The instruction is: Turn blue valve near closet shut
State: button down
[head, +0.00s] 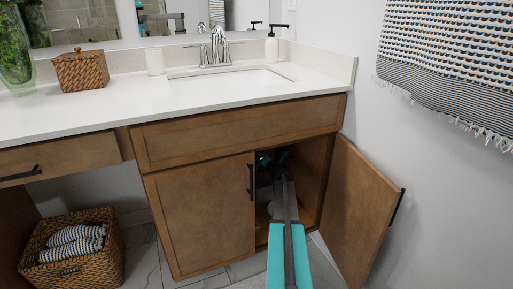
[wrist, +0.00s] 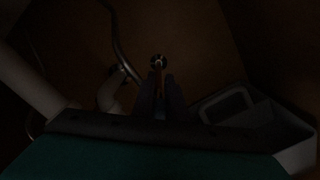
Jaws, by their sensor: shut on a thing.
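My gripper (wrist: 160,78) reaches into the dark cabinet under the sink. Its two fingers are nearly together, shut on what seems to be the valve (wrist: 158,62), a small round metallic fitting at the fingertips in the wrist view. The picture is too dark to show a blue colour or how far the valve is turned. In the head view my gripper (head: 277,160) is a dark shape inside the open cabinet, and the valve is hidden there.
The right cabinet door (head: 357,213) stands open; the left door (head: 203,219) is shut. Inside, a curved hose (wrist: 118,45) and pale pipe (wrist: 35,90) lie left, and a pale bin (wrist: 290,140) right. A wicker basket (head: 110,255) stands on the floor left.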

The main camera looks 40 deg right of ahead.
jog(key=shift+s+d+f+m+p, duration=0.1)
jog(key=shift+f+m+p, duration=0.25)
jog(key=shift+m+p, duration=1.2)
jog(key=shift+s+a+f+m+p, duration=0.1)
jog(key=shift+f+m+p, duration=0.3)
jog(key=shift+m+p, duration=1.1)
jog(key=shift+d+f+m+p, duration=0.1)
jog(key=shift+f+m+p, duration=0.25)
jog(key=shift+m+p, duration=1.2)
jog(key=c, duration=1.8)
grip_release()
jog(key=shift+s+d, duration=0.1)
jog(key=shift+o, duration=0.2)
jog(key=shift+s, duration=0.1)
jog(key=p+v, duration=0.1)
jog(key=v, duration=1.2)
jog(key=shift+s, duration=0.3)
